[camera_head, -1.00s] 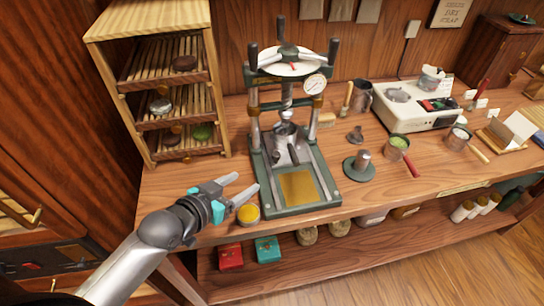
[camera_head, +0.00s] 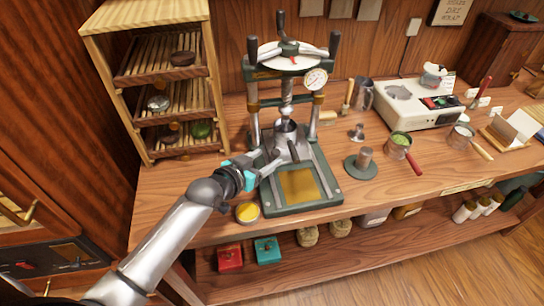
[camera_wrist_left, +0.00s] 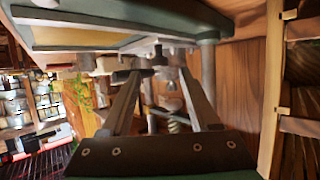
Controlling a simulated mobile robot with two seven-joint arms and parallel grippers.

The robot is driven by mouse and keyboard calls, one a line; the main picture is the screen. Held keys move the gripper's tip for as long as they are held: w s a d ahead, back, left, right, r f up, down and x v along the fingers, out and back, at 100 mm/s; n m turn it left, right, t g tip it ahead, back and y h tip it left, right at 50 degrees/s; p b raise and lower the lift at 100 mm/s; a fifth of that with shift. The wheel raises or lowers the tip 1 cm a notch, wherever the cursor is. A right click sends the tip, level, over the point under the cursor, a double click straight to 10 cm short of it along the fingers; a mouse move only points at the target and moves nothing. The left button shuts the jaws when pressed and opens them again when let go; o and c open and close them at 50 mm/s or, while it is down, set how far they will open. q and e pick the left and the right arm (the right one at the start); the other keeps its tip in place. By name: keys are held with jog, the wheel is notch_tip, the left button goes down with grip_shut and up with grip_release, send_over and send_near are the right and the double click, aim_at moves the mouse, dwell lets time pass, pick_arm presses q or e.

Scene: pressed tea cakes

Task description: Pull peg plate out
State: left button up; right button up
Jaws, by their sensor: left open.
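The press (camera_head: 290,100) stands on the bench with a green base and a yellow-brass plate (camera_head: 299,186) at its front. A metal cup (camera_head: 286,130) sits under its screw, and a dark peg-like handle (camera_head: 293,150) sticks out toward the front. I cannot tell for sure which part is the peg plate. My left gripper (camera_head: 266,163) is open at the left side of the press, close to the handle. In the left wrist view its two fingers (camera_wrist_left: 160,82) are apart, with dark and metal press parts beyond them; contact cannot be told. My right gripper is not in view.
A wooden rack (camera_head: 160,80) stands left of the press. A yellow-filled tin (camera_head: 248,212) sits near the bench's front edge, below my left wrist. A round stand with a metal cylinder (camera_head: 361,164) is right of the press; a green-filled pan (camera_head: 400,142) is farther right.

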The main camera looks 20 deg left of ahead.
aim_at(274, 154)
pick_arm(q)
jog(key=shift+b+x, duration=0.4)
jog(key=shift+x, duration=1.7)
jog(key=shift+s, duration=0.1)
jog(key=shift+c, duration=0.4)
grip_shut()
